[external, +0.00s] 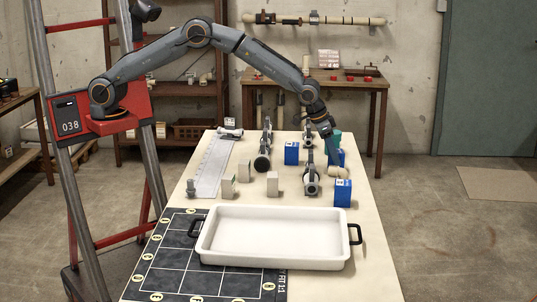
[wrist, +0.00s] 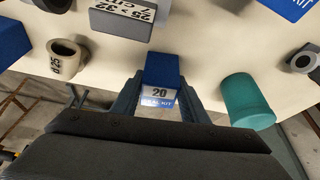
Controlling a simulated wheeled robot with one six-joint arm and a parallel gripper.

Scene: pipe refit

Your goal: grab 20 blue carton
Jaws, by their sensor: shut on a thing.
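The blue carton marked 20 (wrist: 162,68) sits between the two fingers of my gripper (wrist: 158,98) in the wrist view, with its white label facing the camera. The fingers are shut on its sides. Whether the carton touches the table is hard to tell. Two other blue cartons stand apart on the table, one left of my gripper (external: 291,153) and one nearer the front (external: 343,193).
A teal cylinder (wrist: 247,101) stands close right of my gripper. A grey block marked 25 > 32 (wrist: 122,18) and a pale pipe piece marked 25 (wrist: 66,60) lie to the left. A white tray (external: 275,258) with dark handles stands on the table's front part.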

